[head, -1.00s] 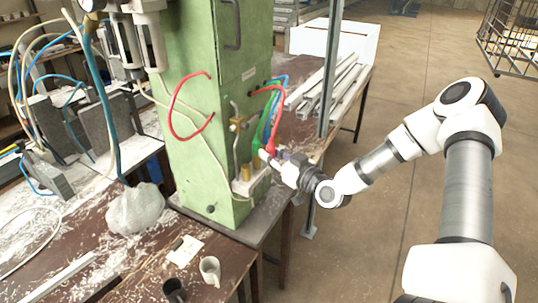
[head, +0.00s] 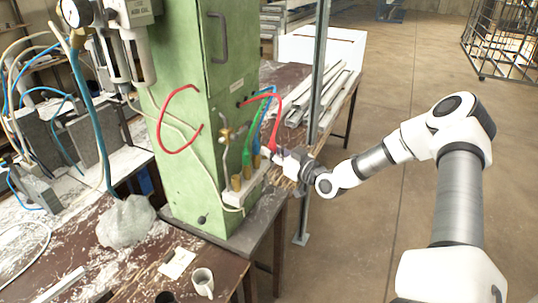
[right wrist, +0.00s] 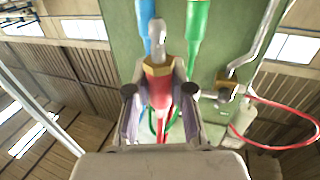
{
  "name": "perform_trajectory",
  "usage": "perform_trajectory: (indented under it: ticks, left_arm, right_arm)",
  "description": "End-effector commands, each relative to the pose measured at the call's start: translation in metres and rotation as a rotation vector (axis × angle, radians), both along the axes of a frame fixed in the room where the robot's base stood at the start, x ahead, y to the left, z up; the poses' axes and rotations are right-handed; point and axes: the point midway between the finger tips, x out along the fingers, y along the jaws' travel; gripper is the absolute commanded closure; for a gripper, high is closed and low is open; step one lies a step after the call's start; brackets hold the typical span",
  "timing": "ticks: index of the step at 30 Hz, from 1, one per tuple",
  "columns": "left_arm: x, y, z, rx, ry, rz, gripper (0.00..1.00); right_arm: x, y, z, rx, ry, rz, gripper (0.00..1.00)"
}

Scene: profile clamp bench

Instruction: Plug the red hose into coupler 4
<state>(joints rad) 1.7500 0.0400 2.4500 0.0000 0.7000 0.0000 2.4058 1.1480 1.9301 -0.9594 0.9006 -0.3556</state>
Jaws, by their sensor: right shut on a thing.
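My right gripper (head: 279,156) is at the right side of the green cabinet, near the coupler block (head: 246,190). In the right wrist view its fingers (right wrist: 160,78) are shut on the red hose's end (right wrist: 160,94), with a brass-coloured collar and a grey tip beyond it. The red hose (head: 274,130) arches from the cabinet side down to the gripper. Brass couplers (head: 236,183) stand on the block; the green hose (head: 247,152) and blue hose (head: 257,138) run down to it. I cannot read coupler numbers. Coupler 4 is not identifiable. The left gripper is out of view.
The green cabinet (head: 185,85) stands on the bench. A second red hose (head: 160,122) loops on its front. A grey metal post (head: 318,80) rises close behind my right gripper.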

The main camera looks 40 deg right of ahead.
Motion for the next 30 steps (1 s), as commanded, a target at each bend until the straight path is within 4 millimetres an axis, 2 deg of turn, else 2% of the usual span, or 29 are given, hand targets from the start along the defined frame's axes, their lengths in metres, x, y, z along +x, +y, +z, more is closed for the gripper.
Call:
perform_trajectory:
  ticks: [30]
  left_arm:
    - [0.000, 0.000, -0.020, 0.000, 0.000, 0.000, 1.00]
  right_arm:
    - [0.028, -0.068, -0.001, -0.001, -0.002, -0.001, 1.00]
